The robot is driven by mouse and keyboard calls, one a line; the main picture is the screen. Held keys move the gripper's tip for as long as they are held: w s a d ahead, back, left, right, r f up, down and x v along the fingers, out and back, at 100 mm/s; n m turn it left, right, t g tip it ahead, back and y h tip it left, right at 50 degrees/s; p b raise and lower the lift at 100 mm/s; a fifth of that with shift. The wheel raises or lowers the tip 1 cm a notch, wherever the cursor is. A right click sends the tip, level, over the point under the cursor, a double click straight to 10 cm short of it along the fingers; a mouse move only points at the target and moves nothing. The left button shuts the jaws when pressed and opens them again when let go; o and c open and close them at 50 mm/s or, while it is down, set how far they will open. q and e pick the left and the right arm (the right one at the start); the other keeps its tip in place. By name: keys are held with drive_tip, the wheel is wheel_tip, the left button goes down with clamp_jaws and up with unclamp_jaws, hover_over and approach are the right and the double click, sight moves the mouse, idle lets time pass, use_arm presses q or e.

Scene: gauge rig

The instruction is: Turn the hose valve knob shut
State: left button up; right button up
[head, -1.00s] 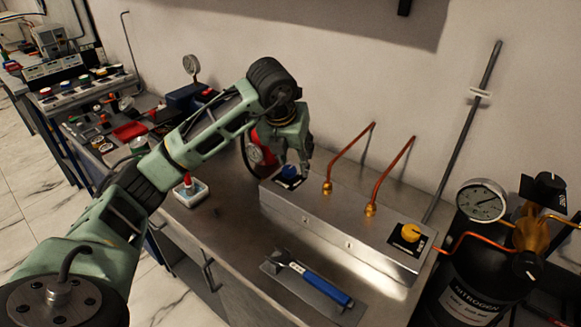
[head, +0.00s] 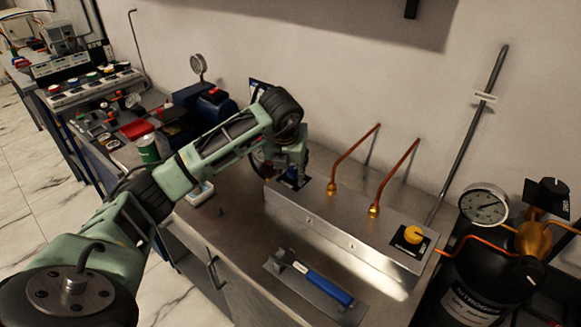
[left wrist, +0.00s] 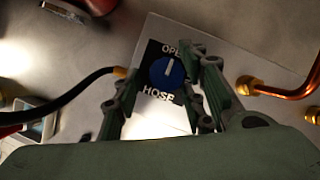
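The blue hose valve knob (left wrist: 167,71) sits on a dark label plate (left wrist: 150,52) reading "OPE…" and "HOSE" in the left wrist view. Its white mark points up toward the "OPE…" lettering. In the head view the plate is on the left end of the metal box (head: 345,222), with the knob mostly hidden by my gripper. My left gripper (head: 291,166) is directly over the knob. In the wrist view its fingers are spread, one on each side of the knob, with visible gaps; I cannot tell any contact. My right gripper is not in view.
Two copper pipes (head: 401,172) rise from the box, and a yellow knob (head: 414,234) is at its right end. A blue-handled tool (head: 323,287) lies in front. A gauge (head: 484,205) and black cylinder stand right. A black hose (left wrist: 75,86) ends beside the blue knob.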

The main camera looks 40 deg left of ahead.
use_arm(q)
clamp_jaws()
